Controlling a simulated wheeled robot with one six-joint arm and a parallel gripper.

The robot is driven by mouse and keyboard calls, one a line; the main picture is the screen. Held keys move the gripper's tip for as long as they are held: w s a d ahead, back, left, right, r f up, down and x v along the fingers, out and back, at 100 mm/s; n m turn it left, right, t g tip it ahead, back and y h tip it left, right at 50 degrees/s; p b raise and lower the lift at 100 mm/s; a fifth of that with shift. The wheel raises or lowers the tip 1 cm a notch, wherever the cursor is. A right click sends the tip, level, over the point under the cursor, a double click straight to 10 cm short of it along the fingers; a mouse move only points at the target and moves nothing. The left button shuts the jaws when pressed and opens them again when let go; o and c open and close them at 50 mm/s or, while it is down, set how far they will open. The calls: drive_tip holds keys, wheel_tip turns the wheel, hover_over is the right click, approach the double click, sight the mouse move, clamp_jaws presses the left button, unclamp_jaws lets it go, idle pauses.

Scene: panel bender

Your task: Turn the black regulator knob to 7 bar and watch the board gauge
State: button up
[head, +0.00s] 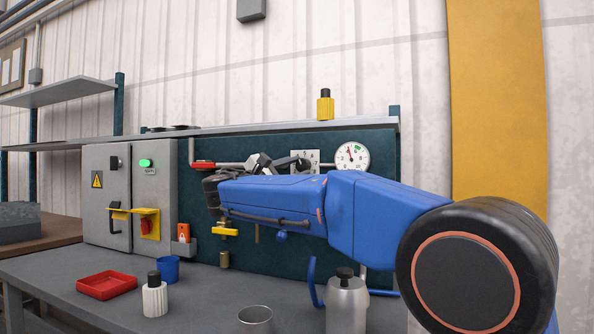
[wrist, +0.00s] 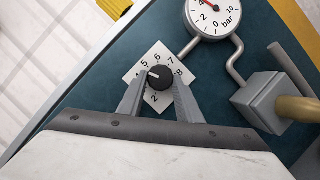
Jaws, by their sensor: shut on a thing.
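The black regulator knob (wrist: 160,77) sits on a white numbered plate (wrist: 157,58) on the teal board. My gripper (wrist: 159,82) has one finger on each side of the knob and is shut on it. The knob's white mark points left, near the 4. The board gauge (wrist: 214,18) is cut off at the top of the wrist view; its red needle stands near 4. In the head view the gauge (head: 350,158) shows whole, with its needle up and slightly left. There my arm covers much of the gripper and knob; the plate (head: 312,155) partly shows.
A grey pipe and block (wrist: 258,101) lie right of the plate. Below the board, the bench holds a red tray (head: 106,285), a blue cup (head: 167,269), a white bottle (head: 155,299), a metal cup (head: 255,319) and a grey bottle (head: 346,307). A red-handled valve (head: 204,165) is left.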

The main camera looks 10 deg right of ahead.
drive_tip(key=m, duration=0.1)
drive_tip(key=m+g, duration=0.1)
drive_tip(key=m, duration=0.1)
drive_tip(key=m+g, duration=0.1)
drive_tip(key=m, duration=0.1)
drive_tip(key=shift+a+r, duration=0.1)
drive_tip(key=shift+r, duration=0.15)
drive_tip(key=m, duration=0.1)
drive_tip(key=m+y, duration=0.1)
drive_tip(key=m, duration=0.1)
drive_tip(key=m+g+y, duration=0.1)
drive_tip(key=m, duration=0.1)
drive_tip(key=shift+r, duration=0.25)
drive_tip(key=m+y, duration=0.1)
drive_tip(key=m, duration=0.2)
drive_tip(key=m+y, duration=0.1)
drive_tip(key=shift+r+y, duration=0.3)
drive_tip(key=shift+s+d+m+y, duration=0.15)
drive_tip(key=shift+m+y, duration=0.3)
drive_tip(key=shift+m, duration=0.45)
drive_tip(key=shift+d+m+y, duration=0.15)
drive_tip(key=shift+m+y, duration=0.3)
drive_tip(key=shift+m, duration=0.45)
drive_tip(key=shift+t, duration=0.3)
drive_tip(key=o, duration=1)
drive_tip(key=shift+o, duration=0.2)
drive_tip(key=shift+r, duration=0.1)
drive_tip(key=shift+s+a, duration=0.1)
